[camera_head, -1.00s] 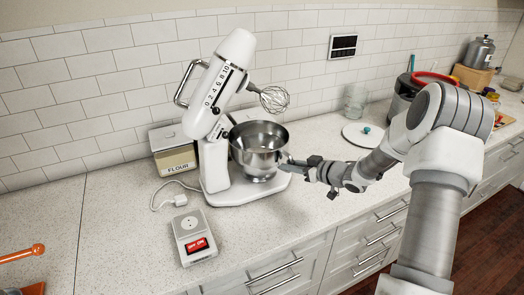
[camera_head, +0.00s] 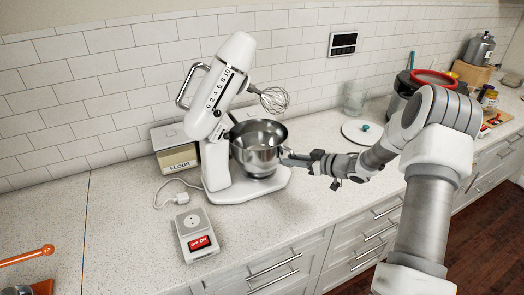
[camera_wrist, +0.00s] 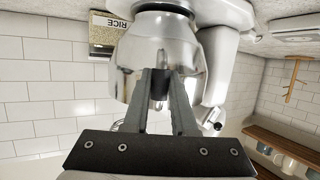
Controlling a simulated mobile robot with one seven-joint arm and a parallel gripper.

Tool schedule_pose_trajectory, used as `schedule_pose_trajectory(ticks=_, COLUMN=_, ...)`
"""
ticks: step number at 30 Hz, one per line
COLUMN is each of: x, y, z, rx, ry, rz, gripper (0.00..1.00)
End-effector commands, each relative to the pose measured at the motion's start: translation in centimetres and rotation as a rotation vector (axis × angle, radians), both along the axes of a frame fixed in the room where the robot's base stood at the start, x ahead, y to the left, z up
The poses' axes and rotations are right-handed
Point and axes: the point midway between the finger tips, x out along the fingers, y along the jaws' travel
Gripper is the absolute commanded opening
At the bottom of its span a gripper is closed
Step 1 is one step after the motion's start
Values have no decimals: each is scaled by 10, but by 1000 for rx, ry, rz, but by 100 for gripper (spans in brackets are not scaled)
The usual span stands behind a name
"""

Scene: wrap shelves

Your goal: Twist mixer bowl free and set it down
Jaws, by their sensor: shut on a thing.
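The steel mixer bowl (camera_head: 258,157) sits on the base (camera_head: 222,194) of the white stand mixer (camera_head: 222,88). The mixer head is tilted up, with the wire whisk (camera_head: 274,99) above and to the right of the bowl. My gripper (camera_head: 287,158) reaches in from the right at the bowl's side. In the wrist view my gripper (camera_wrist: 160,85) has its fingers shut on the bowl's handle, and the bowl (camera_wrist: 185,48) fills the upper middle. The fingers hide most of the handle. I cannot tell whether the bowl is locked to the base.
A power switch box (camera_head: 197,234) stands in front of the mixer. A flour box (camera_head: 175,150) is behind it on the left. A white round lid (camera_head: 361,132) lies to the right, behind my arm. The counter in front of and left of the mixer is mostly clear.

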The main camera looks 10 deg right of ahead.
Motion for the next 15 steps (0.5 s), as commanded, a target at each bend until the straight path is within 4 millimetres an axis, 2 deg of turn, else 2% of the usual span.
schedule_pose_trajectory(ticks=1, x=1, y=1, z=8, rx=4, ry=-7, rz=2, gripper=0)
schedule_pose_trajectory(ticks=15, x=1, y=1, z=30, rx=4, ry=-7, rz=2, gripper=0)
